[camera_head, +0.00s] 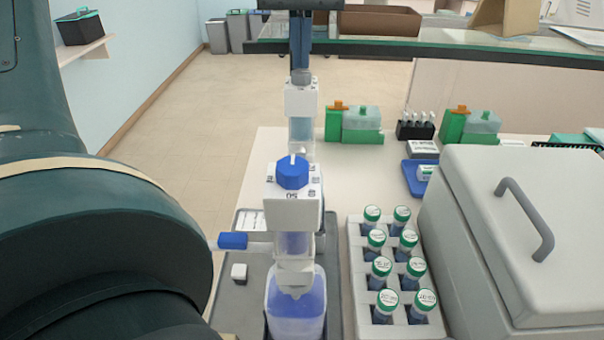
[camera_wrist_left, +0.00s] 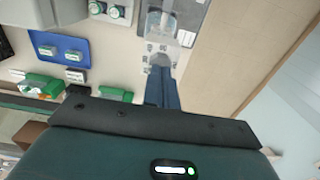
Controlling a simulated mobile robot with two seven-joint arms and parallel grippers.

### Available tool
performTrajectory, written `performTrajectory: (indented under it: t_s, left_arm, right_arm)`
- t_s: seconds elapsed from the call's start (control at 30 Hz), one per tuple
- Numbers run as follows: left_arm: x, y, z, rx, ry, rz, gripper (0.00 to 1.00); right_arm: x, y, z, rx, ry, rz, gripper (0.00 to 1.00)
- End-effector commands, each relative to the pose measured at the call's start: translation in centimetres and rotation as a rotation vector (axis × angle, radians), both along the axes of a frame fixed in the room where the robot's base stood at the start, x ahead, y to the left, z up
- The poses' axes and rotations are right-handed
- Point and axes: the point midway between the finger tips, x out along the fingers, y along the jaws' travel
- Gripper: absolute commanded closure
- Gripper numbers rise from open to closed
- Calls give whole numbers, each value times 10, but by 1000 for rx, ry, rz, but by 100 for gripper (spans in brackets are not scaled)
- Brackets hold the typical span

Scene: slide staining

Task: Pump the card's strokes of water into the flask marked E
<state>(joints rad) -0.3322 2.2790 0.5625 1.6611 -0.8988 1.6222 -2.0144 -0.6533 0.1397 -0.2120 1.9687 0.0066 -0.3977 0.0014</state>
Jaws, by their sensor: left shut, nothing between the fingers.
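Two bottle-top dispensers stand in line in the head view. The near one (camera_head: 292,210) has a blue knob and sits on a bottle of blue liquid (camera_head: 297,308). The far one (camera_head: 301,101) is white with a clear, bluish barrel. My left gripper (camera_head: 301,70) is shut and empty, its fingers pointing down at the far dispenser's top. Whether they touch it I cannot tell. The wrist view shows the fingers (camera_wrist_left: 160,72) at a white dispenser top (camera_wrist_left: 165,50). A white card (camera_head: 252,221) lies on a grey tray; its text is unreadable. I cannot identify flask E.
A white rack (camera_head: 357,263) holds several green-capped vials right of the near dispenser. A grey lidded machine (camera_head: 535,235) with a handle fills the right side. Green holders (camera_head: 362,134) stand at the back. A small white block (camera_head: 239,271) lies on the grey tray (camera_head: 228,316).

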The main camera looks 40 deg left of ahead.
Motion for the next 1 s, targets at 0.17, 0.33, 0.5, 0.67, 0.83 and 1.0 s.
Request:
performTrajectory:
  t_s: [0.17, 0.33, 0.5, 0.67, 0.83, 1.0]
  left_arm:
    - [0, 0, -8, 0, 0, 1, 100]
    - [0, 0, -14, -1, 1, 1, 100]
    - [0, 0, -21, -1, 2, 0, 100]
    - [0, 0, -27, 0, 4, 0, 100]
    - [-1, 0, -33, 0, 5, 0, 100]
    - [0, 0, -33, -1, 4, 0, 100]
  right_arm:
    - [0, 0, -5, 0, 1, 0, 100]
    - [-1, 0, -8, 0, 2, 0, 100]
    - [-1, 0, -11, 0, 2, 0, 100]
    - [-1, 0, -15, 0, 2, 0, 100]
    - [-1, 0, -18, 0, 2, 0, 100]
    - [-1, 0, -17, 0, 1, 0, 100]
